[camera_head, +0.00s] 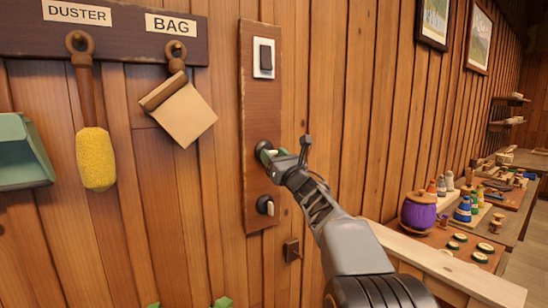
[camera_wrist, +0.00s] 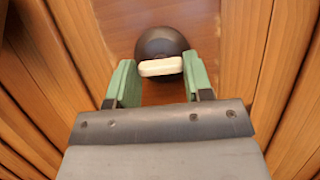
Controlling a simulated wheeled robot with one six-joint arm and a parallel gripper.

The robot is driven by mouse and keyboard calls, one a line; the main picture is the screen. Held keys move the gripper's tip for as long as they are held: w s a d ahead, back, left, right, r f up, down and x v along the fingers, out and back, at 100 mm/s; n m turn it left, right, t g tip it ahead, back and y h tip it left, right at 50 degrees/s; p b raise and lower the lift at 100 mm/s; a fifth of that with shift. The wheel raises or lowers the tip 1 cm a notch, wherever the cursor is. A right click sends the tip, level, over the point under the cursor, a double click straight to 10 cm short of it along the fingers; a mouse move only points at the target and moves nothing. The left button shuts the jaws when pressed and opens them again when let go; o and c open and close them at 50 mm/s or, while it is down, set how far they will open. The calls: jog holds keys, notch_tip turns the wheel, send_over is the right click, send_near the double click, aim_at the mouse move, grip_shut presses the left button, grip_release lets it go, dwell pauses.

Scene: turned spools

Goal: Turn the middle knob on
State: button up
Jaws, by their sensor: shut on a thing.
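A tall brown wooden panel (camera_head: 247,110) on the plank wall carries a switch and two knobs in a column. The middle knob (camera_head: 262,146) has a dark round base; in the wrist view its pale bar (camera_wrist: 160,67) lies across the picture. My gripper (camera_head: 272,155) is at this knob, its green fingers on either side of the bar, shut on it, and hides part of it in the head view. The lower knob (camera_head: 265,205) has a dark base and a pale, roughly upright bar. The rocker switch (camera_head: 265,57) at the top has a white plate.
A rack (camera_head: 110,45) on the left holds a yellow duster (camera_head: 95,158) and a tan bag (camera_head: 180,114). A green dustpan (camera_head: 22,155) hangs at the far left. A bench with several spools, including a purple one (camera_head: 418,213), stands right.

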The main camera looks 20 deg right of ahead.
jog(key=c, duration=0.3)
